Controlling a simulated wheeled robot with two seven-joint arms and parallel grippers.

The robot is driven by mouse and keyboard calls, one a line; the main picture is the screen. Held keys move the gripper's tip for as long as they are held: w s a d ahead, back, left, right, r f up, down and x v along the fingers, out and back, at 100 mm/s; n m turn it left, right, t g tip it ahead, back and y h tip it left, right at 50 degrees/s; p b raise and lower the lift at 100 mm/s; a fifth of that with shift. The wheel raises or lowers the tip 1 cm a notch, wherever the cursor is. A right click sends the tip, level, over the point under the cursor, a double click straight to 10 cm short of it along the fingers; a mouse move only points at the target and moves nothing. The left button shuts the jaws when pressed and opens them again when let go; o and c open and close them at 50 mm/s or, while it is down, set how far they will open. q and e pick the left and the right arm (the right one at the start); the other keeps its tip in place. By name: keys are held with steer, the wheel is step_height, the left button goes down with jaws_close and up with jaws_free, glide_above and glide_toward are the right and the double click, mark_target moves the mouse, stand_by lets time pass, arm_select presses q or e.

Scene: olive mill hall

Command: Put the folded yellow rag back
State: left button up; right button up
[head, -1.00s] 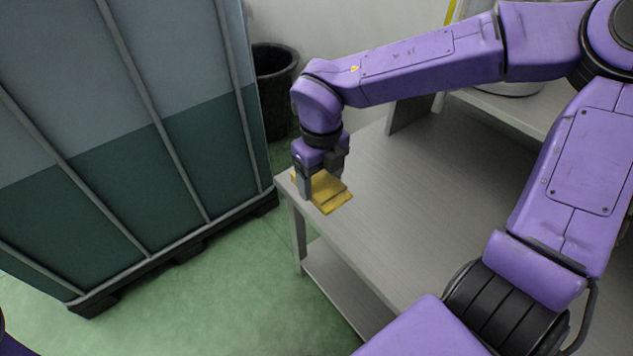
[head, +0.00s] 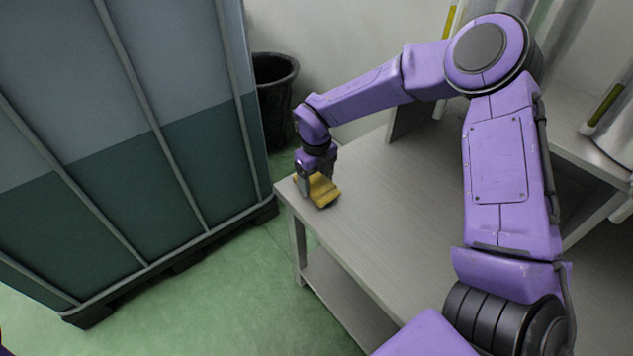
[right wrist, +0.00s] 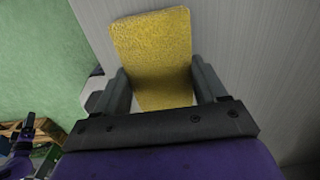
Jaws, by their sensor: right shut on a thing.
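The folded yellow rag (head: 322,191) is at the far left corner of the grey table (head: 365,215) in the head view. My right gripper (head: 315,180) points down over that corner and is shut on the rag. In the right wrist view the rag (right wrist: 152,45) sits between the two dark fingers of the right gripper (right wrist: 163,86) and sticks out past them. I cannot tell whether the rag touches the tabletop. My left gripper is not to be made out.
A large caged tank (head: 120,150) stands left of the table, with a strip of green floor (head: 225,300) between. A dark bin (head: 275,85) is behind the table's far corner. A raised shelf (head: 570,130) stands at the right. The middle of the tabletop is bare.

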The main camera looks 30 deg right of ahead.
mark_target(316, 182)
steer(key=shift+f, duration=0.4)
steer(key=shift+f, duration=0.1)
steer(key=o, duration=1)
steer(key=shift+r, duration=0.4)
step_height(316, 182, up, 12)
steer(key=shift+f+p, duration=0.2)
steer(key=shift+p, duration=0.75)
